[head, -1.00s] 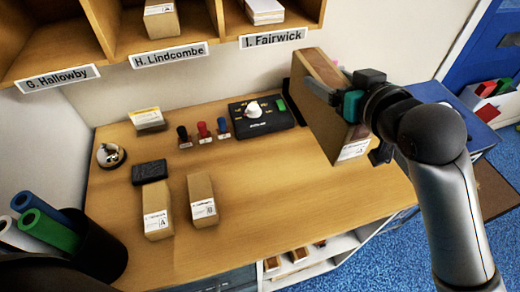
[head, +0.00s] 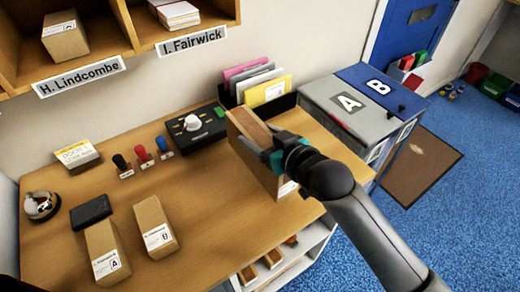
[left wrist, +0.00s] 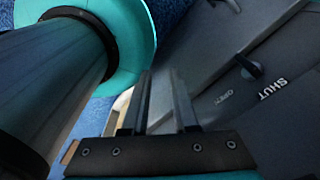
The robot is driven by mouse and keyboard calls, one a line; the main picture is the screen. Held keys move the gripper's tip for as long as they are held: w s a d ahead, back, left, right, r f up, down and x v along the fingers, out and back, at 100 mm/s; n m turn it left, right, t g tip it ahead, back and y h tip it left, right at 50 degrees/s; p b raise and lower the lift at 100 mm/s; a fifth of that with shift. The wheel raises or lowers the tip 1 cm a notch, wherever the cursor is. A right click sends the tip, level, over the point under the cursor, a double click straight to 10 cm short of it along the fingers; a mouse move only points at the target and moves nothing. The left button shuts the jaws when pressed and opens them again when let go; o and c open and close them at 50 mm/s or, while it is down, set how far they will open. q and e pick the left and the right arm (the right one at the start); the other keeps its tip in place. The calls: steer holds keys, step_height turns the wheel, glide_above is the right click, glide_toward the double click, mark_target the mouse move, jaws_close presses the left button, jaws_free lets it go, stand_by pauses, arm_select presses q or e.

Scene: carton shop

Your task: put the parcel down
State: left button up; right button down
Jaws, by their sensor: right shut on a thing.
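The parcel (head: 246,131), a brown carton with a white label low on its near face, is in my right gripper (head: 274,157). The gripper is shut on its upper part in the head view. The parcel is upright, slightly tilted in the picture, at the right end of the wooden table (head: 207,205). I cannot tell whether its bottom touches the tabletop. My left gripper (left wrist: 160,82) shows only in the left wrist view, its two fingers apart with nothing between them.
Two small cartons, one labelled A (head: 107,252) and one beside it (head: 156,228), stand at front left. A black control box (head: 190,130) and a file rack (head: 262,100) are behind the parcel. A grey-and-blue A/B cabinet (head: 330,105) stands right. Middle tabletop is clear.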

steer(key=shift+f+b, duration=0.4)
steer(key=shift+f, duration=1.45)
steer(key=shift+f, duration=0.1)
jaws_free()
steer(key=shift+f, duration=0.2)
steer(key=shift+s+r, duration=0.1)
steer(key=shift+r, duration=0.1)
steer(key=p+v, duration=0.1)
steer(key=v, duration=1.1)
steer(key=shift+p, duration=0.3)
steer(key=shift+f, duration=0.1)
